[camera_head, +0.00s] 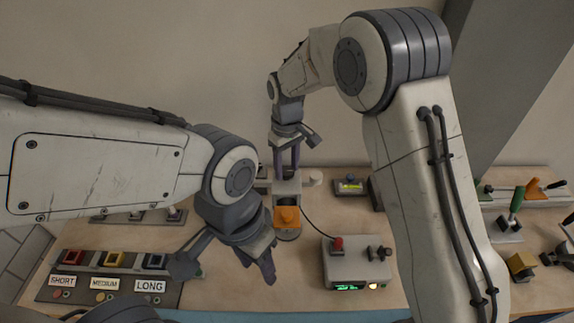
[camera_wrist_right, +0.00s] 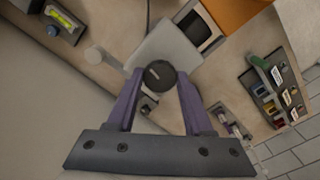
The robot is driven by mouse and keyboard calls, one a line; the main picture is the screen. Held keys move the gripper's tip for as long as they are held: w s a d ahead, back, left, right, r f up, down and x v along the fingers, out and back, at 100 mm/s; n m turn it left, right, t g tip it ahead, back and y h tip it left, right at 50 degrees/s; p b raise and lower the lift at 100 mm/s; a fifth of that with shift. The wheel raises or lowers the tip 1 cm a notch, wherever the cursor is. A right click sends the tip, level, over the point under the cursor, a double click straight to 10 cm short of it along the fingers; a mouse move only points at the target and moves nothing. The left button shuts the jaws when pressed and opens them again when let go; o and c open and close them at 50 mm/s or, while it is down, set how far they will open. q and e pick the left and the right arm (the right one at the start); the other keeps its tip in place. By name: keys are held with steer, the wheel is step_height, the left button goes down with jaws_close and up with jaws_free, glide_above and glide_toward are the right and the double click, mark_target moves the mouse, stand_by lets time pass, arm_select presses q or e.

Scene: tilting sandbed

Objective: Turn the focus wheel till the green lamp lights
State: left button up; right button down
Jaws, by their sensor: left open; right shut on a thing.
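The focus wheel (camera_wrist_right: 160,74) is a small dark round knob on a pale grey instrument (camera_head: 287,188) with an orange block (camera_head: 287,216). My right gripper (camera_wrist_right: 158,76) is shut on the wheel, with one purple fingertip on either side of it. In the head view the right gripper (camera_head: 288,170) reaches down to the instrument from behind, and the wheel is hidden there. My left gripper (camera_head: 259,268) is open and empty, in front of the instrument. A control box (camera_head: 355,258) has a green display (camera_head: 350,287) and a yellowish glowing lamp (camera_head: 373,286). I cannot make out a lit green lamp.
A panel with SHORT, MEDIUM and LONG labels (camera_head: 105,284) stands at the front left. A small box with a yellow-green strip (camera_head: 351,187) stands behind the control box. Lever stands (camera_head: 507,228) are at the right. A cable runs from the instrument to the control box.

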mark_target(287, 171)
steer(key=m, duration=0.5)
steer(key=shift+w+r+m+p, duration=0.1)
steer(key=shift+w+m+p, duration=0.05)
steer(key=shift+m+p, duration=0.15)
steer(key=shift+m, duration=2.1)
steer(key=shift+c, duration=2.3)
jaws_free()
steer(key=shift+o, duration=0.8)
step_height(287, 171, up, 10)
steer(key=b, duration=0.2)
steer(key=shift+r, duration=0.2)
